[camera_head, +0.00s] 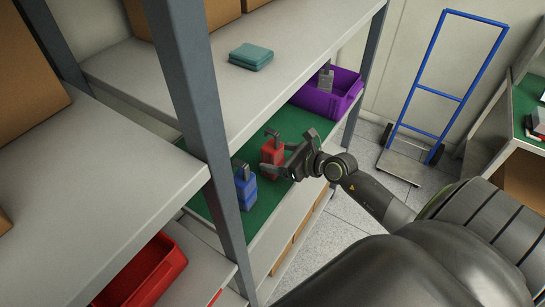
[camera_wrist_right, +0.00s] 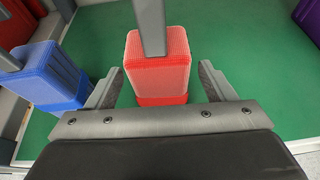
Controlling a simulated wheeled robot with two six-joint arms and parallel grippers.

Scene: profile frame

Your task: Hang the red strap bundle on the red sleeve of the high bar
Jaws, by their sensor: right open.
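The red strap bundle (camera_head: 272,152) stands on the green mat of a lower shelf, with a grey hook-like top. In the right wrist view the red strap bundle (camera_wrist_right: 157,75) sits between the two fingers, with a gap showing on each side. My right gripper (camera_head: 288,154) is open around it; its fingers also show in the right wrist view (camera_wrist_right: 161,78). I cannot make out a high bar or a red sleeve in either view. My left gripper is not in view.
A blue bundle (camera_head: 245,188) stands close to the left, also in the right wrist view (camera_wrist_right: 50,78). A purple bin (camera_head: 335,105) holds a grey-topped item behind. A grey post (camera_head: 195,100) and upper shelf (camera_head: 275,62) are close by. A blue hand truck (camera_head: 438,95) stands beyond.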

